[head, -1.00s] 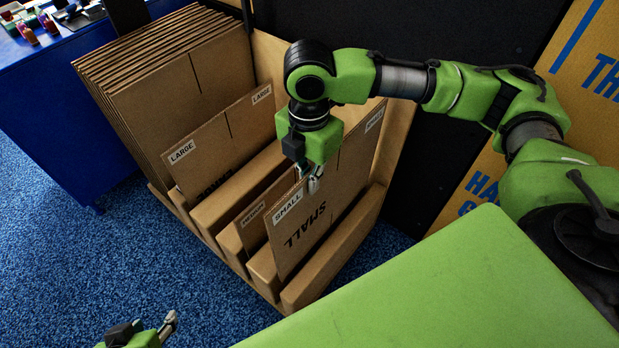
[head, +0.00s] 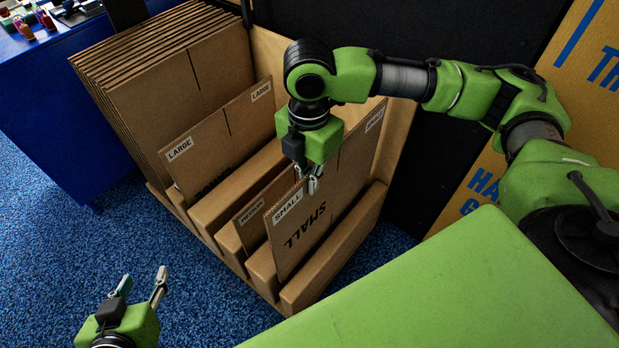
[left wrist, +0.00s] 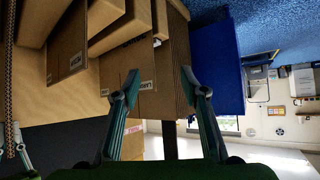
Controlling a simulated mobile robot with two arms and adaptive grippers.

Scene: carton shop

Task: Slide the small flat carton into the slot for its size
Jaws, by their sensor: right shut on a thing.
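The small flat carton (head: 318,222) is brown, with a white SMALL label and SMALL printed on its face. It stands on edge in the front slot of the wooden rack (head: 297,298), its lower edge hidden between the dividers. My right gripper (head: 313,182) is shut on its top edge. My left gripper (head: 146,283) is open and empty above the blue carpet, left of the rack; in the left wrist view its fingers (left wrist: 160,95) are spread with nothing between them.
A MEDIUM carton (head: 253,222) stands behind the small one. A LARGE carton (head: 218,142) and a stack of tall cartons (head: 180,90) fill the rear. A blue table (head: 60,110) is at the far left. A green surface (head: 440,285) lies at the front right.

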